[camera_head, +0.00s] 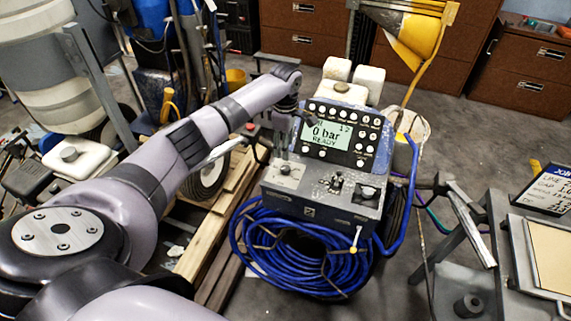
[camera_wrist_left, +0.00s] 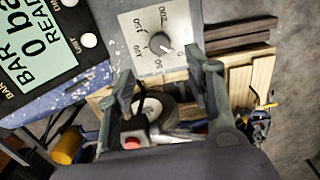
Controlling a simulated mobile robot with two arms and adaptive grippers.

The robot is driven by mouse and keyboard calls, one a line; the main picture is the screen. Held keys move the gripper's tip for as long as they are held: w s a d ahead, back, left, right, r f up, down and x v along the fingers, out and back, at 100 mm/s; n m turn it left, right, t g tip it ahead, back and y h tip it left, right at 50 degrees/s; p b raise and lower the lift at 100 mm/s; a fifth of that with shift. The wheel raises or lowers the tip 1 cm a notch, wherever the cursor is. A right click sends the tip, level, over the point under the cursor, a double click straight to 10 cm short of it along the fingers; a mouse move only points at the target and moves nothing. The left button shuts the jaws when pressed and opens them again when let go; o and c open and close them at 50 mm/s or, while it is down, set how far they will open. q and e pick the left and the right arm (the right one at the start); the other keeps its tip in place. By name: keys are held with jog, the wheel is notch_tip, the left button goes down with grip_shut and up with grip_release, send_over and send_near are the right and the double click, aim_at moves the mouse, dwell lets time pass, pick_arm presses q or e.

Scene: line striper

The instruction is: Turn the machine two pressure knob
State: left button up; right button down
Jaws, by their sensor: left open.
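The machine has a grey control box with a display (camera_head: 328,133) reading 0 bar and READY. The pressure knob (camera_head: 285,169) is a small round knob on a light dial plate at the left of the box top. In the left wrist view, the knob (camera_wrist_left: 160,42) has a pale pointer line and sits on a plate with printed numbers. My left gripper (camera_wrist_left: 158,64) is open and empty, its two fingers apart on either side of the knob's line. In the head view, my left gripper (camera_head: 286,142) hangs above the dial plate, partly hidden by its wrist.
A coiled blue hose (camera_head: 300,256) hangs on the machine's front. Other controls (camera_head: 367,192) sit at the right of the box top. Wooden planks (camera_head: 212,240) lie left of it. A grey bench (camera_head: 500,250) with a sign stands at the right.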

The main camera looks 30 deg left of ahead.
aim_at(285, 168)
pick_arm(q)
notch_tip(285, 168, down, 10)
jog(key=shift+r, duration=0.25)
jog(key=shift+c, duration=0.3)
grip_shut()
dwell(0.4)
